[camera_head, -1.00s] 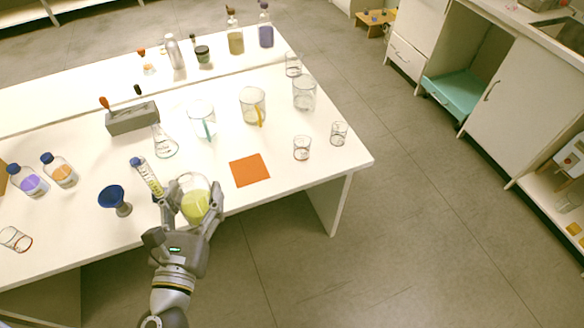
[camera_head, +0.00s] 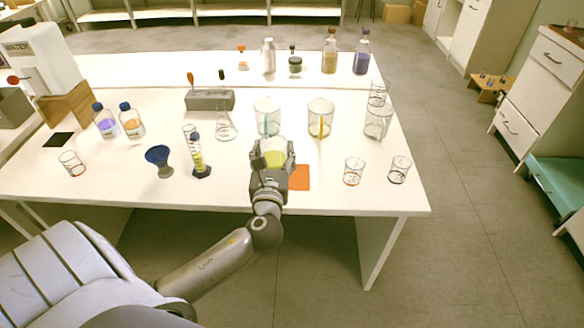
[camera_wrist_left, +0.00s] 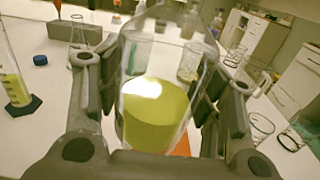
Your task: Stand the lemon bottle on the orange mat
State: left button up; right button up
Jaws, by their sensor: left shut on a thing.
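The lemon bottle (camera_head: 274,158) is clear glass with yellow-green liquid in its lower part. My left gripper (camera_head: 273,152) is shut on it, with a finger on each side, and the bottle looks upright. It fills the middle of the left wrist view (camera_wrist_left: 155,112). The orange mat (camera_head: 300,178) lies near the table's front edge. The gripper and bottle hide its left part, and a strip of it shows beside the bottle in the left wrist view (camera_wrist_left: 181,146). I cannot tell whether the bottle's base touches the mat. My right gripper is not in view.
Two small beakers (camera_head: 354,171) stand right of the mat. Two larger jugs (camera_head: 321,120) stand behind it. A graduated cylinder (camera_head: 197,158) and a blue funnel (camera_head: 158,160) stand to the left. The white table's front edge (camera_head: 340,212) is close.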

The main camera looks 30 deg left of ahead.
pick_arm(q)
jog(key=w+f, duration=0.2)
jog(key=w, duration=0.1)
jog(key=w+f+b, duration=0.1)
jog(key=w+f, duration=0.2)
jog(key=w+a+f+b, duration=0.1)
jog(key=w+f, duration=0.1)
jog(key=w, duration=0.1)
jog(key=shift+w+f, duration=0.1)
jog(key=shift+f, duration=0.2)
jog(key=shift+w+f+b, duration=0.2)
jog(key=shift+f+b, duration=0.15)
jog(key=shift+f, duration=1.4)
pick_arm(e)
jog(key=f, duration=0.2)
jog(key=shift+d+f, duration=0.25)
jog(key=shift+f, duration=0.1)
